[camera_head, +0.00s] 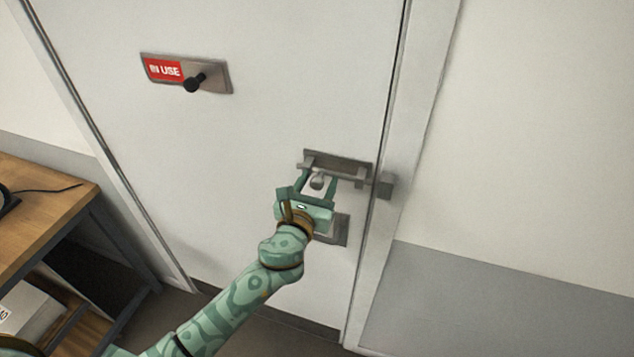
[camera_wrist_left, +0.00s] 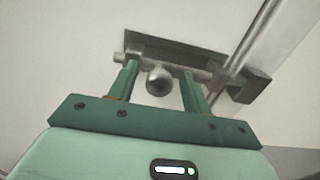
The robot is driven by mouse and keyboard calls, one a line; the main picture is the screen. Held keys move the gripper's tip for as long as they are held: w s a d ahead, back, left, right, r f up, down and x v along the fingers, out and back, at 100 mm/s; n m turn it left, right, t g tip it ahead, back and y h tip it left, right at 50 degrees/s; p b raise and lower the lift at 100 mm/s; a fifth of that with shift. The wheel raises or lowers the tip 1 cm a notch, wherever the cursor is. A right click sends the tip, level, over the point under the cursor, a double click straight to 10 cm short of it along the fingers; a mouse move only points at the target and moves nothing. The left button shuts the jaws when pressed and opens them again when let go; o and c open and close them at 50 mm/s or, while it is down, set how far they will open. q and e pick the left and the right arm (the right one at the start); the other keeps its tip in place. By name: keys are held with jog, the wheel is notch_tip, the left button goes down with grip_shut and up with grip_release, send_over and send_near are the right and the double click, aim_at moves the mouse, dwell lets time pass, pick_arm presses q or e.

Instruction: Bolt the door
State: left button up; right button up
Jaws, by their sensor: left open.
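A grey metal slide bolt (camera_head: 345,165) is mounted on the white door (camera_head: 260,130) near its right edge. Its round knob (camera_head: 318,181) hangs from the bar; it also shows in the left wrist view (camera_wrist_left: 159,82). The block-shaped keeper (camera_head: 386,185) sits on the door frame to the right, also in the left wrist view (camera_wrist_left: 250,86). My left gripper (camera_head: 319,179) is open, with one finger on each side of the knob and visible gaps between. I cannot tell whether the bar's end enters the keeper. My right gripper is not in view.
A red "IN USE" sign plate (camera_head: 165,69) with a black knob (camera_head: 195,82) is higher on the door. A metal plate (camera_head: 340,232) lies below the bolt, partly behind my gripper. A wooden desk (camera_head: 45,205) stands at left. The wall at right is bare.

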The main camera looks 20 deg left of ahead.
pick_arm(q)
grip_shut()
jog(key=d, duration=0.4)
jog(key=shift+s+d+f, duration=0.1)
jog(key=shift+d, duration=0.25)
grip_release()
jog(key=shift+d, duration=0.2)
